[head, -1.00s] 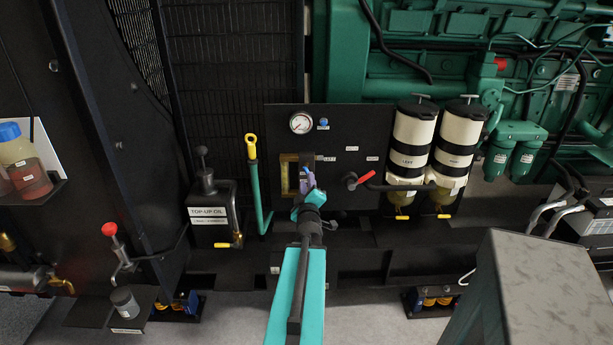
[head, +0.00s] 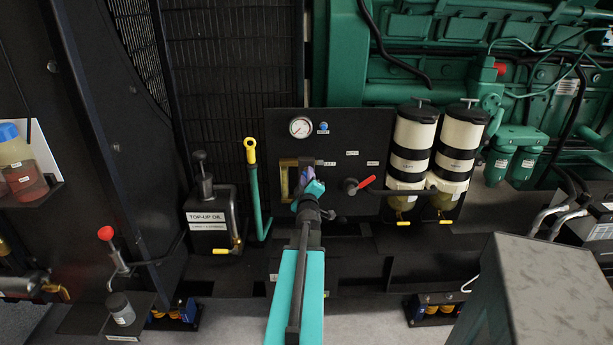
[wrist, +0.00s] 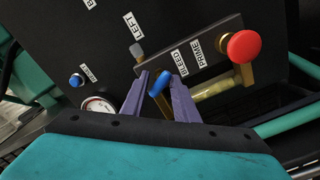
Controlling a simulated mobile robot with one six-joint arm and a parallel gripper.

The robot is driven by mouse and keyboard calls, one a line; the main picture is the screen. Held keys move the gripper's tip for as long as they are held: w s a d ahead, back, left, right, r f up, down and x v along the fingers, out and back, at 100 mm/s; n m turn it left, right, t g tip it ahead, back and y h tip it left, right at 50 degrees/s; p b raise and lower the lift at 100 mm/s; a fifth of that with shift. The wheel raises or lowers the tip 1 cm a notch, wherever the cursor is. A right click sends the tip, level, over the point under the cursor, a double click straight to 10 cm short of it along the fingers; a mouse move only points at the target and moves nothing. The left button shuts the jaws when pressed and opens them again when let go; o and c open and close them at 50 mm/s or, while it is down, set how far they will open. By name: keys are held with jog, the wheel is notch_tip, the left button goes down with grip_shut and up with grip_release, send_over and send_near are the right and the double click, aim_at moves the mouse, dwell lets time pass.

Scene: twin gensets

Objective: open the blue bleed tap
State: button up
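The blue bleed tap (wrist: 160,83) shows in the wrist view beside the BLEED label, on a dark block on the black panel (wrist: 105,50). My gripper (wrist: 160,78) has its two purple fingers apart, one on each side of the tap; the blue handle lies between the fingertips. I cannot tell whether either finger touches it. In the head view my gripper (head: 303,180) is at the panel's lower left, in front of the brass-edged sight block (head: 284,180); the tap is hidden there behind the gripper.
A red prime knob (wrist: 242,46) stands right of the tap in the wrist view. A gauge (head: 301,127), a blue button (head: 323,127) and a red-handled valve (head: 366,182) are on the panel. Two filters (head: 412,140) stand at right. A grey box (head: 540,290) fills the lower right.

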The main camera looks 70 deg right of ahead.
jog(key=shift+w+d, duration=0.3)
jog(key=shift+d, duration=0.35)
grip_shut()
dwell(1.2)
grip_release()
jog(key=shift+s+a, duration=0.1)
jog(key=shift+a, duration=0.05)
